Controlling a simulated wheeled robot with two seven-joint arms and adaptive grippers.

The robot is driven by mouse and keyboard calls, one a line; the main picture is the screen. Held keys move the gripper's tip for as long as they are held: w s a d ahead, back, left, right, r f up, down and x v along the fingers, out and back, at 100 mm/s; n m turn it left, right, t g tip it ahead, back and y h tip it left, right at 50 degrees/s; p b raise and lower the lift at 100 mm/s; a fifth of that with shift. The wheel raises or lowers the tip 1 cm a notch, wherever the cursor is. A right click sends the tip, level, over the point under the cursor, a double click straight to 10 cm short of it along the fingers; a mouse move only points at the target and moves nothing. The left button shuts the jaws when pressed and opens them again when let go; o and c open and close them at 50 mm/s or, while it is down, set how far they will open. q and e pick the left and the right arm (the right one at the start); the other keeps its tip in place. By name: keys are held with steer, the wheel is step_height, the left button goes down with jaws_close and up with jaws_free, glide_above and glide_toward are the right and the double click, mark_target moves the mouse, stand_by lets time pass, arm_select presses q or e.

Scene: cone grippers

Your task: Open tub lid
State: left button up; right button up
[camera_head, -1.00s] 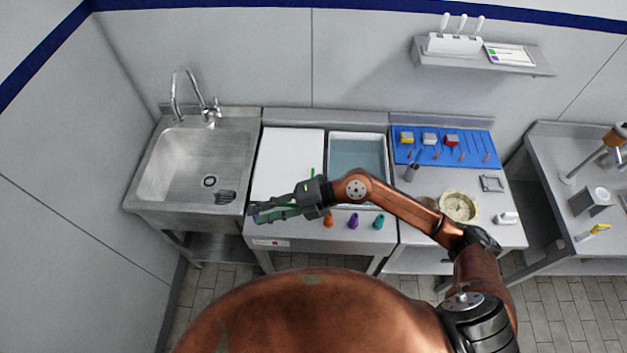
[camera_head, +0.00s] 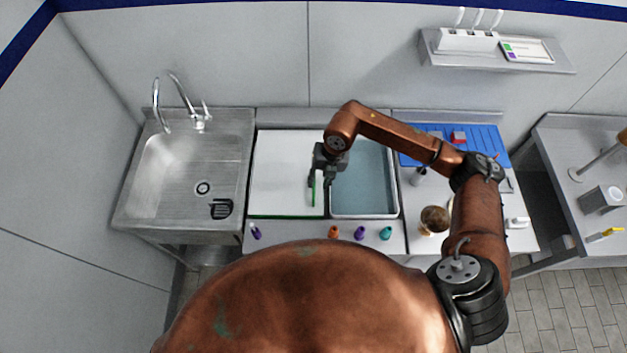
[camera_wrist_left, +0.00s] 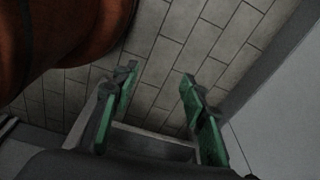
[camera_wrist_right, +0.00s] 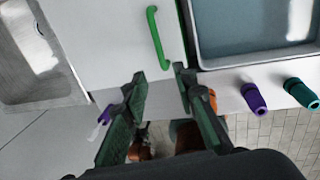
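The white flat lid (camera_head: 286,172) lies left of the open basin in the head view, with a green strip along its front edge. Its green handle (camera_head: 313,190) is at its right side. In the right wrist view the handle (camera_wrist_right: 155,38) is a raised bar on the lid (camera_wrist_right: 105,40). My right gripper (camera_head: 320,177) is over the lid's right side by the handle. In the right wrist view this gripper (camera_wrist_right: 160,80) has its fingers apart and empty, with the handle beyond the tips. My left gripper (camera_wrist_left: 159,77) is open and empty above the tiled floor.
The open water-filled basin (camera_head: 363,183) is right of the lid, and a steel sink (camera_head: 185,180) is left. Purple, orange and teal pieces (camera_head: 360,233) stand along the front ledge. A blue board (camera_head: 478,143) and a round bowl (camera_head: 434,220) are farther right.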

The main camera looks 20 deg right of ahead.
mark_target(314, 195)
steer(key=f, duration=0.3)
steer(key=f+p, duration=0.1)
steer(key=f, duration=0.1)
steer(key=shift+a+f, duration=0.25)
steer(key=shift+a, duration=0.1)
steer(key=shift+w+a+f, duration=0.1)
steer(key=shift+a+f, duration=0.05)
steer(key=shift+f, duration=0.8)
steer(key=shift+a, duration=0.1)
jaws_close()
arm_select(q)
steer(key=s, duration=0.2)
steer(key=s+r, duration=0.1)
steer(key=shift+s+a+r+g, duration=0.1)
steer(key=shift+s+g, duration=0.2)
steer(key=shift+s, duration=0.1)
steer(key=shift+w, duration=0.45)
